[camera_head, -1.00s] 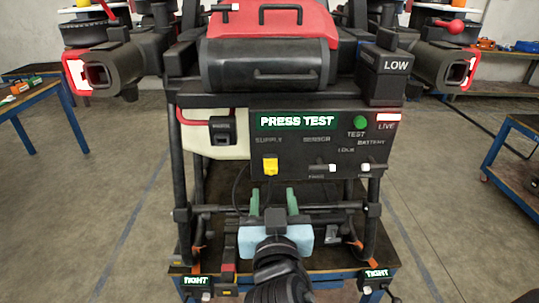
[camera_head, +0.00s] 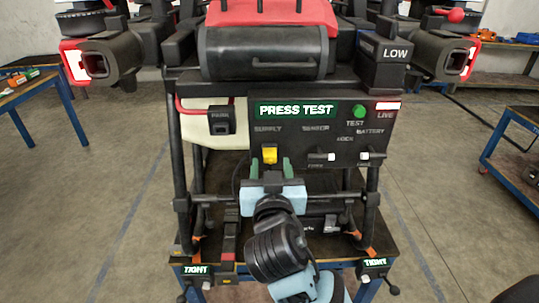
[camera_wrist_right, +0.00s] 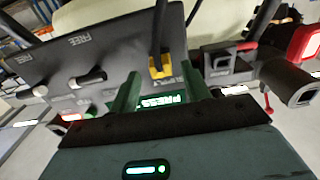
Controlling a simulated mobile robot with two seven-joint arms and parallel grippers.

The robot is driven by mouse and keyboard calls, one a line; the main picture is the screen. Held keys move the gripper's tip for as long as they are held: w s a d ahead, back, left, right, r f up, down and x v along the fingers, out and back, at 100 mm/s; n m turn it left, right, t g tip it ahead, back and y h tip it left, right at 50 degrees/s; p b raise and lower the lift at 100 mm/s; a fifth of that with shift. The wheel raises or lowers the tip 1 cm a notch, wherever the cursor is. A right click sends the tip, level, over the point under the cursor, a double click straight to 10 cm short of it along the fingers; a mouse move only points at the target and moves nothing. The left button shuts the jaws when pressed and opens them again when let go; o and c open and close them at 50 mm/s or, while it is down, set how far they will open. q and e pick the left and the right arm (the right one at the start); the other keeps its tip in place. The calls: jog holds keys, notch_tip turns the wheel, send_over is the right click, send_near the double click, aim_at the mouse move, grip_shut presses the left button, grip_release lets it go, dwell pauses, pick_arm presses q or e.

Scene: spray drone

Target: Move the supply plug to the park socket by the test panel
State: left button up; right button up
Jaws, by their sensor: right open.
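The yellow supply plug (camera_head: 269,155) sits in the panel under the SUPPLY label. It also shows in the right wrist view (camera_wrist_right: 160,67), with a dark cable running from it. My right gripper (camera_head: 269,170) is open just in front of and below the plug. In the right wrist view its two green fingers (camera_wrist_right: 159,92) stand apart, with the plug beyond and between them, apparently untouched. The black park socket (camera_head: 220,121), marked PARK, is left of the test panel (camera_head: 340,148). My left gripper is not in view.
A green test button (camera_head: 359,111) and two white-tipped levers, one of them the lock lever (camera_head: 320,157), are on the panel's right side. Frame bars flank the panel. Side tables stand at left (camera_head: 30,88) and right.

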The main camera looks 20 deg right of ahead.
aim_at(270, 154)
jog(key=shift+x, duration=1.35)
dwell(0.6)
jog(key=shift+c, duration=0.5)
grip_shut()
